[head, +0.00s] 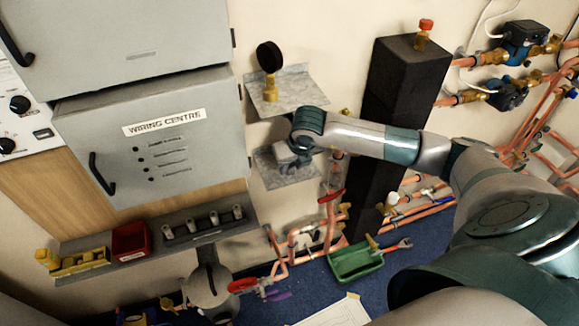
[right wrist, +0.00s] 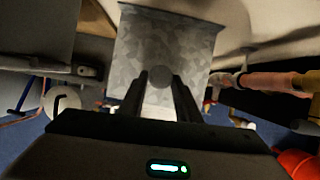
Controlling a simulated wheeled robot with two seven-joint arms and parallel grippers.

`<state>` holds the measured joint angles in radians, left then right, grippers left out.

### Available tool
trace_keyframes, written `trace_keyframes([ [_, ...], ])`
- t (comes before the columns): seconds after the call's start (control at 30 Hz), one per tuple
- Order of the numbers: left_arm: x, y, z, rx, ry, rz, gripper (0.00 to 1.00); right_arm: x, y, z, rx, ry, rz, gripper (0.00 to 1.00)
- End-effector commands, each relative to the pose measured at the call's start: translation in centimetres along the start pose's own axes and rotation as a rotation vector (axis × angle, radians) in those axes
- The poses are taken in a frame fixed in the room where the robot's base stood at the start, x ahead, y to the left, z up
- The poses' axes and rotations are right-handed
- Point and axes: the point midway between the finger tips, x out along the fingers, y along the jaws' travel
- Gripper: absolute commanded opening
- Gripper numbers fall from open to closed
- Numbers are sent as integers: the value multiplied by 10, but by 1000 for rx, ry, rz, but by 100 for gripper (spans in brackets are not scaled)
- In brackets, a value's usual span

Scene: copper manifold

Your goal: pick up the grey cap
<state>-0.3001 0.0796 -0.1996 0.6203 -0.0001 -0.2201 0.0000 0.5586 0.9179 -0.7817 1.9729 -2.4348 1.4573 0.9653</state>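A small round grey piece, which looks like the grey cap (right wrist: 160,82), shows in the right wrist view in front of a galvanized shelf. My right gripper (right wrist: 161,92) has its two dark fingers apart, one on each side of the cap near the tips. I cannot tell whether the fingers press on it or stand just clear. In the head view my right gripper (head: 291,153) is over the lower wall shelf (head: 292,177), and the cap cannot be made out there. My left gripper is not in view.
An upper shelf (head: 288,92) with a brass fitting and black gauge (head: 268,62) is just above my right gripper. A dark column (head: 398,85) stands to the right. Copper pipes and a green tray (head: 355,262) are below. The wiring centre box (head: 160,135) is to the left.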

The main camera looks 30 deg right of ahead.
Motion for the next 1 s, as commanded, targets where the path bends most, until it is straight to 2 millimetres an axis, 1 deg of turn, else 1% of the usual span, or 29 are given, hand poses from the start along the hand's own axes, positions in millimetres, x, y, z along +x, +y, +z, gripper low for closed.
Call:
trace_keyframes([
  [0.03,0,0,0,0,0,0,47,0,0,0,0,0,0,17],
  [0.07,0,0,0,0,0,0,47,0,0,0,0,0,0,10],
  [0.1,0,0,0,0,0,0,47,0,0,0,0,0,0,7],
  [0.47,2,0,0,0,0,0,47,0,0,0,0,-1,0,7],
  [0.57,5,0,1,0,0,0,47,0,0,1,0,-2,1,7],
  [0.73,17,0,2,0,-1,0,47,-3,0,2,0,-3,1,7],
  [0.87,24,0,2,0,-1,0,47,-10,0,-17,-3,0,0,7],
  [1.0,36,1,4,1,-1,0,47,-20,0,-44,-3,0,0,7],
])
